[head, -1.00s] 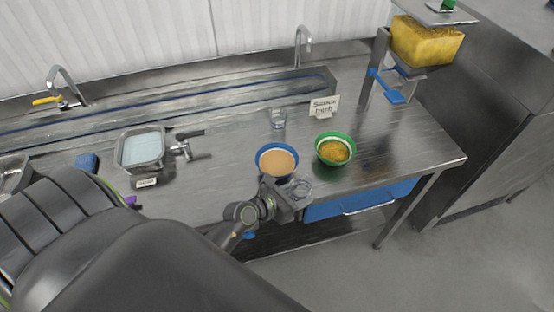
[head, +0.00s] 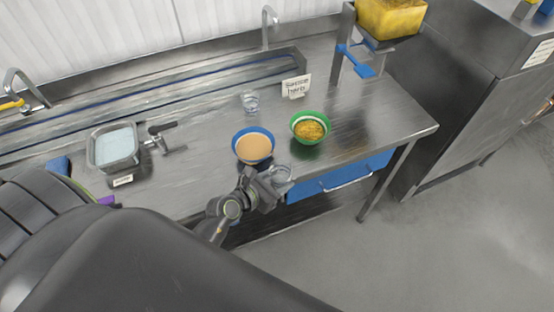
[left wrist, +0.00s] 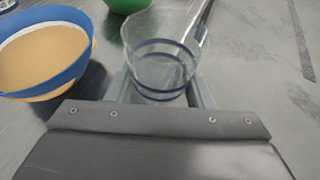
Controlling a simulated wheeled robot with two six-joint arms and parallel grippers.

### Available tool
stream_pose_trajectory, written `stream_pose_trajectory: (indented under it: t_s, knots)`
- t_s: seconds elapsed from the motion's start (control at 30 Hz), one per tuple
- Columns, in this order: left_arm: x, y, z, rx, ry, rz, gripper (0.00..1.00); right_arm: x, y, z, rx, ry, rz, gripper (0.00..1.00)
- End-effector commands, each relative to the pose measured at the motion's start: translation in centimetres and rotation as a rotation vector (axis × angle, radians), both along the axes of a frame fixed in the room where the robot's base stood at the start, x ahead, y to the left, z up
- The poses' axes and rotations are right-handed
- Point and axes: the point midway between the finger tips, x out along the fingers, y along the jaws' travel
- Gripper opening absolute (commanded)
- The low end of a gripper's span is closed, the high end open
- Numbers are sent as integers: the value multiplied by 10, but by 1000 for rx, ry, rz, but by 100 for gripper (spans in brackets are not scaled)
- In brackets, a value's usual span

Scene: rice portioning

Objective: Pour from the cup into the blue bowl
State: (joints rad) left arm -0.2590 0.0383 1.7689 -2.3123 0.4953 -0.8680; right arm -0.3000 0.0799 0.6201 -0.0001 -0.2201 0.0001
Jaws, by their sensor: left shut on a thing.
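The blue bowl (head: 253,146) stands on the steel counter and holds a light tan filling. It also shows at the left of the left wrist view (left wrist: 45,52). My left gripper (head: 268,183) is shut on a clear cup (head: 279,175), in front of the blue bowl and slightly to its right, by the counter's front edge. In the left wrist view the clear cup (left wrist: 158,60) with dark blue rings looks empty and sits between the fingers, apart from the bowl. My right gripper is not in view.
A green bowl (head: 310,127) with yellow grains stands right of the blue bowl. Another clear cup (head: 250,102) and a sign (head: 296,86) stand behind. A metal container (head: 115,148) is at left. A dispenser with a blue lever (head: 356,60) is at back right.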

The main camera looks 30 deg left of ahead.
Motion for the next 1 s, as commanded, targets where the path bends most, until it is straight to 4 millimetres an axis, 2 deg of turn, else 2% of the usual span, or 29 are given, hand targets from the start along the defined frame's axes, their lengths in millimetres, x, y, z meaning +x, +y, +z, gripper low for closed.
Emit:
stream_pose_trajectory:
  t_s: [0.37,1.0]
  knots:
    - [-35,-15,11,-2,2,2,18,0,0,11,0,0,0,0]
    - [-92,-40,25,-4,1,2,18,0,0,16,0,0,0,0]
